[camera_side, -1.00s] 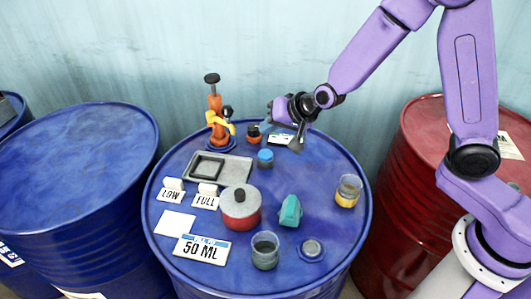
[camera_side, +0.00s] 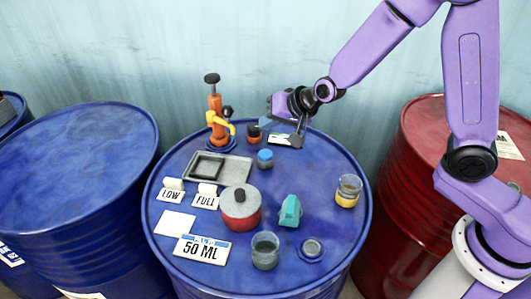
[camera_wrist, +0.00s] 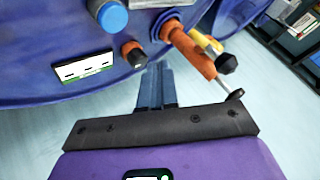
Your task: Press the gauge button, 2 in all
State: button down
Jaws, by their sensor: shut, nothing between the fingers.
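The gauge shows as a small panel (camera_wrist: 84,69) with dark dashes on a white face in the wrist view. Beside it is an orange button with a black top (camera_wrist: 133,52), seen in the side view (camera_side: 254,132) near the drum's back edge. My gripper (camera_wrist: 156,66) is shut and empty. In the wrist view its fingertips appear just below and right of the button; I cannot tell the height gap. In the side view my gripper (camera_side: 297,143) is over the back of the drum, partly covering the gauge panel (camera_side: 281,140).
An orange pump with a yellow spout (camera_side: 216,115) stands left of the button. A blue-capped jar (camera_side: 265,158) is in front. A red pot (camera_side: 240,207), teal item (camera_side: 290,211), glass beakers (camera_side: 265,250) and label cards (camera_side: 202,248) sit farther forward on the blue drum (camera_side: 335,235).

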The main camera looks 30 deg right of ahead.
aim_at(269, 154)
notch_tip(269, 154, up, 2)
jog(key=shift+s+r, duration=0.1)
jog(key=shift+r, duration=0.15)
dwell(0.4)
jog(key=shift+f, duration=4.4)
jog(key=shift+f, duration=0.15)
jog(key=shift+f, duration=0.3)
jog(key=shift+f, duration=0.4)
jog(key=shift+r, duration=0.85)
